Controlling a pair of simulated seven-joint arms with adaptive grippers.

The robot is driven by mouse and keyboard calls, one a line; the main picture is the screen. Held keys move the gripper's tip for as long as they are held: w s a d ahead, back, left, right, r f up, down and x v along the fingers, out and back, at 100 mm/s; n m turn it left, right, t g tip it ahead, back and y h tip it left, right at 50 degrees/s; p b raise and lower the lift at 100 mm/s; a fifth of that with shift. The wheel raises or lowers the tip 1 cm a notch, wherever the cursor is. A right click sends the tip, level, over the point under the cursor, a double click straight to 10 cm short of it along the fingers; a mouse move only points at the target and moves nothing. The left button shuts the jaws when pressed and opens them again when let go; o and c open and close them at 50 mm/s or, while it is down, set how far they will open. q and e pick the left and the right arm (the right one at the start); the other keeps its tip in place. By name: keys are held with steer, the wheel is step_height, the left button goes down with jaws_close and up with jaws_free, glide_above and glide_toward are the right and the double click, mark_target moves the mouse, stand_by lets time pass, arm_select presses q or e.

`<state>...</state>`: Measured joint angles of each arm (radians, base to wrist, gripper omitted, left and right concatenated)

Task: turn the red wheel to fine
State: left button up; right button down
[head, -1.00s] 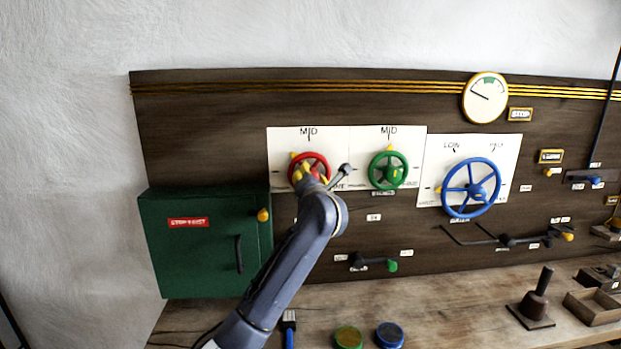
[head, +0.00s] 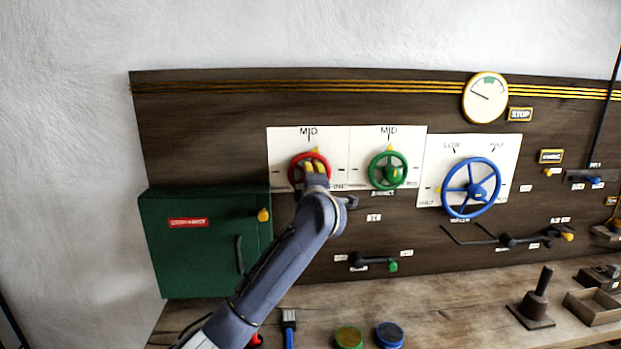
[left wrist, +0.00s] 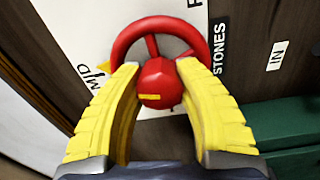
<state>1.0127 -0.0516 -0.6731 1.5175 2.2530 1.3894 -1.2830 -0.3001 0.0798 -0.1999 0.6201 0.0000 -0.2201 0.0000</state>
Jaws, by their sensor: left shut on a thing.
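The red wheel (head: 295,165) is mounted on a white dial plate on the dark board. It also shows in the left wrist view (left wrist: 190,32). Its yellow pointer (head: 315,150) is near the top, just right of the MID mark (head: 309,133). My left gripper (head: 315,167) is in front of the wheel. In the left wrist view its yellow fingers (left wrist: 158,85) are closed on either side of the red hub (left wrist: 157,78). My arm covers the wheel's lower part and part of a label at the plate's lower right. My right gripper is not in view.
The green wheel (head: 372,170) is close on the right, with the larger blue wheel (head: 447,190) beyond it. A green cabinet (head: 200,265) stands at the left. A green-knobbed lever (head: 375,265) is below. Two round tins (head: 348,337) (head: 389,335) stand on the bench.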

arm_select(q)
steer(key=m, duration=1.1)
steer(key=shift+m, duration=1.9)
steer(key=shift+f, duration=0.1)
steer(key=o, duration=1.3)
steer(key=s, duration=0.8)
steer(key=s+d, duration=0.1)
steer(key=s, duration=0.3)
steer(key=shift+a, duration=0.1)
